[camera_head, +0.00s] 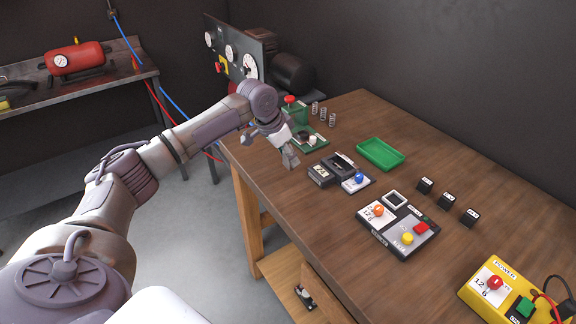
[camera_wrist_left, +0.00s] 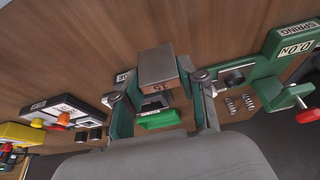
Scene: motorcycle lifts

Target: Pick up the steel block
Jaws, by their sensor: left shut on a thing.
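The steel block (camera_wrist_left: 157,65) is a grey block with a copper-coloured, marked face. In the left wrist view it sits between the two fingers of my left gripper (camera_wrist_left: 161,92), which is shut on it. In the head view the block (camera_head: 291,160) shows small at the tip of my left gripper (camera_head: 287,150), above the table's left part. The fingers hide part of it there. My right gripper is in neither view.
On the wooden table (camera_head: 345,258) are a black device (camera_head: 333,168), a green tray (camera_head: 380,153), a button panel (camera_head: 398,230), several small black blocks and a yellow power box (camera_head: 497,287). A green spring tester (camera_head: 310,138) stands near the far-left edge with small springs (camera_head: 316,109) behind.

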